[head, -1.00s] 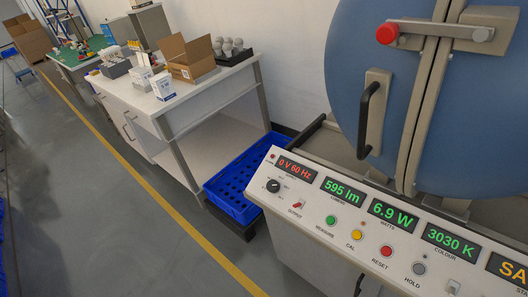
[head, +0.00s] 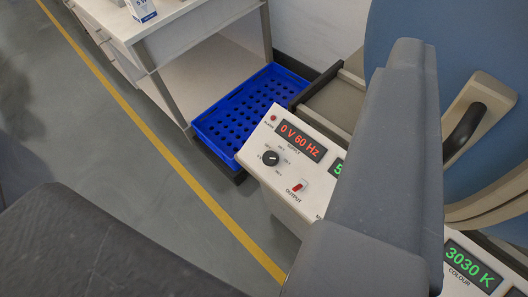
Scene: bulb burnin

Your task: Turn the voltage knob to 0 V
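The voltage knob (head: 271,158) is a small round black dial with a white mark, at the left end of the white control panel. Small labels stand around it, too small to read surely. The red supply display (head: 300,141) above it reads 0 V 60 Hz. A red OUTPUT switch (head: 297,187) is to the knob's lower right. Nothing touches the knob. Large grey parts of my own arm cross the right middle and the lower left of the view. No gripper fingertips can be made out.
My arm hides most of the panel's buttons and part of the displays; the green 3030 K display (head: 468,268) shows at lower right. A blue perforated crate (head: 205,124) stands left of the panel. A blue door with a black handle (head: 464,129) is at right. Grey floor is clear at left.

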